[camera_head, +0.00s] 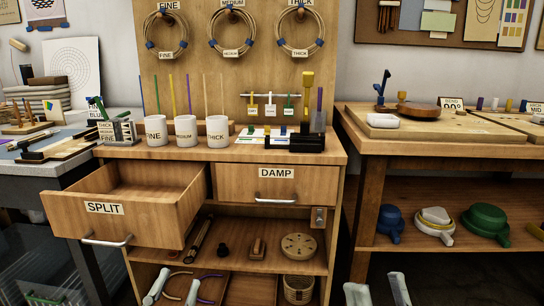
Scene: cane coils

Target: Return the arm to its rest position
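My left gripper (175,289) shows at the bottom left of the head view as two pale fingertips set apart. It is open, in front of the cabinet's lowest shelf. Pliers with coloured handles (206,284) show behind it, and nothing is clearly held. My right gripper (378,291) shows at the bottom edge, right of the cabinet, as two pale fingertips well apart. It is open and empty. The rest of both arms is out of view.
The SPLIT drawer (125,227) stands pulled out and looks empty inside; the DAMP drawer (277,186) is shut. Three labelled white cups (156,131) stand on the cabinet top. Cane coils (166,34) hang on the board. A wooden bench (420,135) stands at the right.

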